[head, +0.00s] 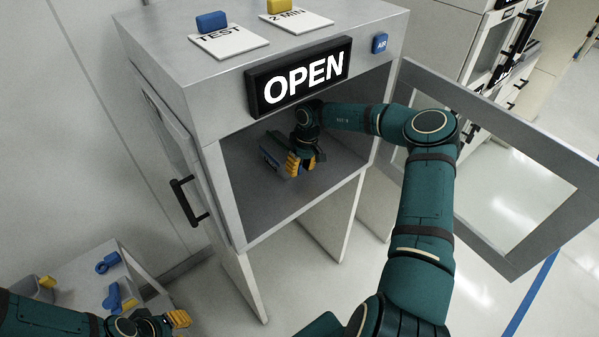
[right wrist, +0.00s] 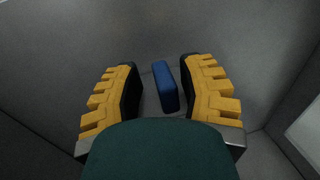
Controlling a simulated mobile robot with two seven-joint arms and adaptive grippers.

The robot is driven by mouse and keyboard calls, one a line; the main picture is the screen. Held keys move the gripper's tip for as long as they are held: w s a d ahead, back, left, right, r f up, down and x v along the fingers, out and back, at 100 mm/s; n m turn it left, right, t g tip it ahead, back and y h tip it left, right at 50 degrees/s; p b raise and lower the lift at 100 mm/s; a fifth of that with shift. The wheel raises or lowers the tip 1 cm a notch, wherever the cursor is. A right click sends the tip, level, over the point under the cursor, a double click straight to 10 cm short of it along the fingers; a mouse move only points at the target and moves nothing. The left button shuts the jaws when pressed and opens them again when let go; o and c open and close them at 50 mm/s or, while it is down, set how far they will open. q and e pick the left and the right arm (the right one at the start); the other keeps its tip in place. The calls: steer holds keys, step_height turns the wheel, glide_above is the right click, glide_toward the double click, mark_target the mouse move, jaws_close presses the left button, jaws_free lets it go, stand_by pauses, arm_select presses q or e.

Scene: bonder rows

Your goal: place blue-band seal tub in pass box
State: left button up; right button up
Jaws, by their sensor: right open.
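The pass box (head: 232,187) is the grey cabinet with the lit OPEN sign, its front door swung wide to the right. My right gripper (head: 302,165) is inside it, low over the floor, with its fingers apart. A blue block-shaped part (right wrist: 165,87) shows between the open fingers in the right wrist view, with a gap on each side. It seems to be the blue part of the seal tub; the tub's body is mostly hidden or blends with the grey floor. In the head view a blue edge (head: 270,159) shows just left of the right gripper. My left gripper (head: 160,322) is at bottom left.
A grey cart top (head: 75,290) at lower left carries blue pieces (head: 108,262) and some yellow ones. The open door (head: 510,150) stands right of my right arm. TEST (head: 229,40) and 2 MIN (head: 297,21) plates lie on the box top.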

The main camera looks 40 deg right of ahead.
steer(key=r, duration=0.2)
steer(key=d+r, duration=0.1)
steer(key=r, duration=0.2)
steer(key=shift+r, duration=0.3)
steer(key=shift+s, duration=0.1)
